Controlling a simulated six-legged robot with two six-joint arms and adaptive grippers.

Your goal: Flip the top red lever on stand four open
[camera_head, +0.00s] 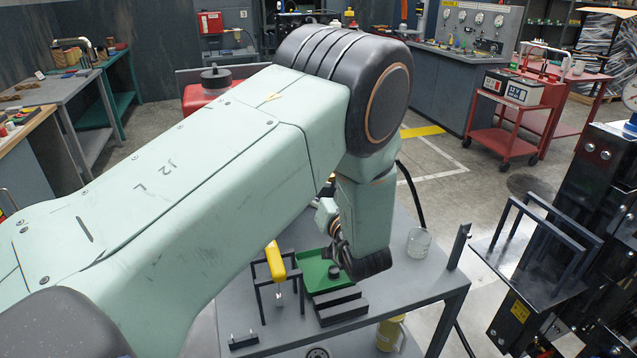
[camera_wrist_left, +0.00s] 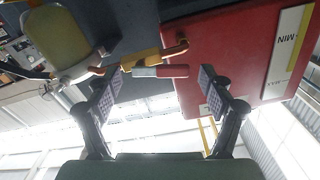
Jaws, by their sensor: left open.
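In the left wrist view, a small red lever handle (camera_wrist_left: 174,71) with a grey part beside it lies between my open left fingers (camera_wrist_left: 163,88), near the fingertips. The fingers look apart from it, though depth is hard to judge. An orange-brown valve piece (camera_wrist_left: 150,58) sits right beside the handle. A large red tank or panel (camera_wrist_left: 235,65) with a pale label reading "MIN" is at the right. In the head view my left arm fills the middle, and I cannot make out its gripper. The stand's number is not readable. My right gripper does not show.
A grey table (camera_head: 400,285) holds a green tray (camera_head: 318,268), a black rack with a yellow handle (camera_head: 275,262) and a glass jar (camera_head: 418,242). A black metal stand (camera_head: 530,240) is at right. A red cart (camera_head: 510,120) stands behind. Floor between is partly clear.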

